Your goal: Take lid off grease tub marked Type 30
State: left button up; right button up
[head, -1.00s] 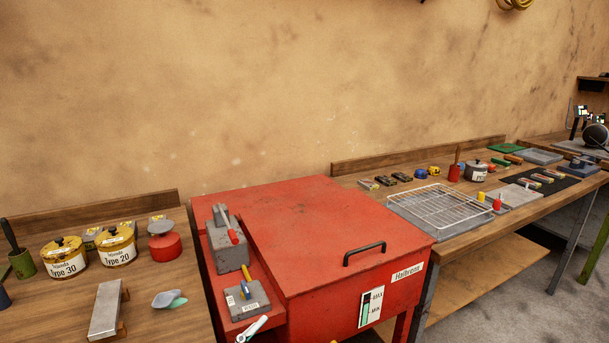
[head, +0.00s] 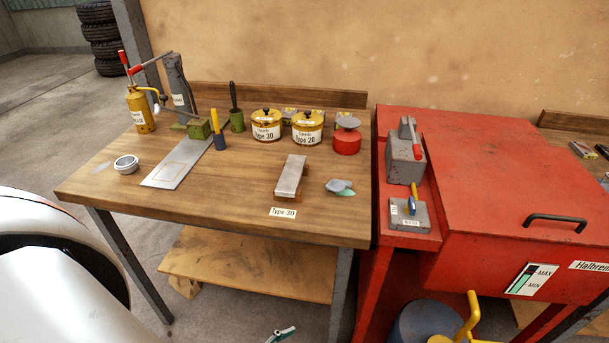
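The grease tub marked Type 30 (head: 267,131) stands upright at the back of the wooden workbench (head: 230,216). It is yellow with a white label, and its yellow lid (head: 266,114) with a dark knob sits on top. A like tub marked Type 20 (head: 307,133) stands just to its right, also with its lid on. A small Type 30 label (head: 283,212) is at the bench's front edge. Neither of my grippers shows in the head view.
Left of the tubs are a green cup (head: 237,122) with a dark handle, a yellow-handled tool and a metal plate (head: 178,164). A red container (head: 347,142) stands to their right. A grey block (head: 291,174) lies in front. The red cabinet (head: 470,150) adjoins the bench.

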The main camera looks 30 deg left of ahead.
aim_at(265, 115)
jog(key=u, duration=1.15)
